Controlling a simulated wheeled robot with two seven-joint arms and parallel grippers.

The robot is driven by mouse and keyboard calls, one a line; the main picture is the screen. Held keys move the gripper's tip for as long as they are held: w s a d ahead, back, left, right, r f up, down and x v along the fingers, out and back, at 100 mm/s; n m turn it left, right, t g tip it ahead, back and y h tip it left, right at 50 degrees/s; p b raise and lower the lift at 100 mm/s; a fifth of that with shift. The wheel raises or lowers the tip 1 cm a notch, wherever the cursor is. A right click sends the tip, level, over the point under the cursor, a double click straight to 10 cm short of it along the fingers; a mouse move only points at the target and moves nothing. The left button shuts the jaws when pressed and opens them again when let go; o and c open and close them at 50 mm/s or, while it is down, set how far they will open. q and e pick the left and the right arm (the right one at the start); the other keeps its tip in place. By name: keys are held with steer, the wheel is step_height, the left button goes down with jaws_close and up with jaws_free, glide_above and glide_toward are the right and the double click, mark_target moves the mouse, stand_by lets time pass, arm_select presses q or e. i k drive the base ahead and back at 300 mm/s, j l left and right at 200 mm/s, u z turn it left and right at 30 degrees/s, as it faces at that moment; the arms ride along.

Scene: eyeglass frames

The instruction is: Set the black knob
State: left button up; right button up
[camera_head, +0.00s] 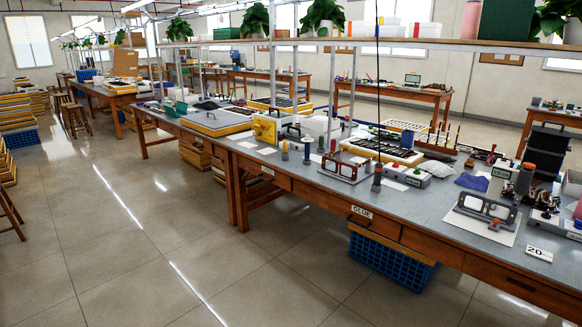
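Neither of my grippers is in view. I cannot pick out the black knob with certainty at this size. A grey control box (408,179) with small buttons or knobs on top sits near the middle of the workbench (330,197). A second frame-shaped fixture (345,167) stands farther left on the bench.
A yellow box (265,129), a parts tray (381,150), and several coloured-top posts crowd the bench. A "20" sign (539,254) lies near its front edge. A shelf (400,42) spans above. A blue crate (390,262) is below.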

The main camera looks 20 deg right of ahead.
mark_target(547, 216)
steer(key=i+l+z, duration=0.3)
steer(key=z, duration=0.2)
steer(key=i+l+z, duration=0.1)
steer(key=i+z, duration=0.85)
steer(key=i+j+z, duration=0.25)
steer(key=i+z, duration=0.25)
